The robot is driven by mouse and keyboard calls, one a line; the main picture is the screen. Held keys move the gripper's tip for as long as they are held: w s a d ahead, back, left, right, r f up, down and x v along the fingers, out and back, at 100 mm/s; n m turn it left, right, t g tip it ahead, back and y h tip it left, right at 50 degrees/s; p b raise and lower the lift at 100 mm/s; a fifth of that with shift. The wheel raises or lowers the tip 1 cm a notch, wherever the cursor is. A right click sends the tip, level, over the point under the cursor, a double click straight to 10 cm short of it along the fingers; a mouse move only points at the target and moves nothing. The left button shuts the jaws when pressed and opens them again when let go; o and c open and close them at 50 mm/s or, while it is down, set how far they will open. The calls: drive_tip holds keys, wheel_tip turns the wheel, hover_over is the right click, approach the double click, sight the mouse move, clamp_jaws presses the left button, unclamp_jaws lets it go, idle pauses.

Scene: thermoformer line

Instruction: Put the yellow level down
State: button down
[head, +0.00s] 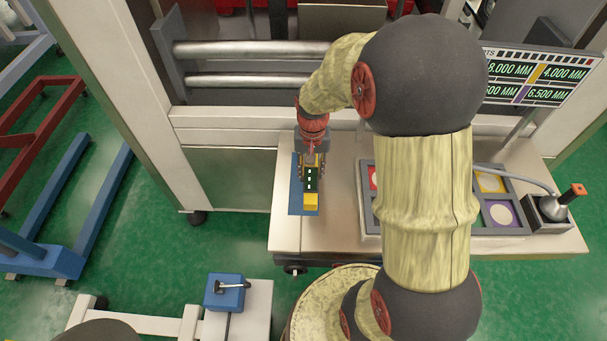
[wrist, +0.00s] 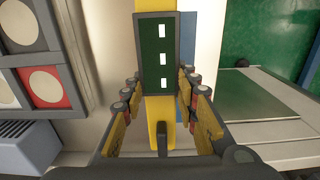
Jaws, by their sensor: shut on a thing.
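The yellow level (head: 310,201) is a yellow bar with a dark green panel that bears white marks. My gripper (head: 313,168) is shut on it above the blue mat (head: 296,204) at the left end of the steel table. In the wrist view, the level (wrist: 157,128) runs lengthwise between the two rows of finger pads of my gripper (wrist: 158,92). A strip of blue shows behind the level there. Whether the level touches the mat cannot be told.
A grey tray (head: 370,226) with coloured squares and pale discs lies on the table (head: 340,174) to the right, partly hidden by my arm. A grey box with an orange-topped lever (head: 547,207) stands beyond it. The table's left edge is close to the mat.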

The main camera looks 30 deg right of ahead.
drive_tip(key=w+f, duration=0.1)
drive_tip(key=f, duration=0.1)
drive_tip(key=w+f, duration=0.2)
drive_tip(key=w+d+f, duration=0.1)
drive_tip(key=w+f, duration=0.1)
drive_tip(key=shift+w+f, duration=0.1)
drive_tip(key=shift+w, duration=0.05)
drive_tip(key=shift+f+b, duration=0.3)
drive_tip(key=shift+f, duration=1.15)
drive_tip(key=shift+f, duration=0.15)
drive_tip(key=c, duration=1.4)
unclamp_jaws()
drive_tip(key=shift+a, duration=0.1)
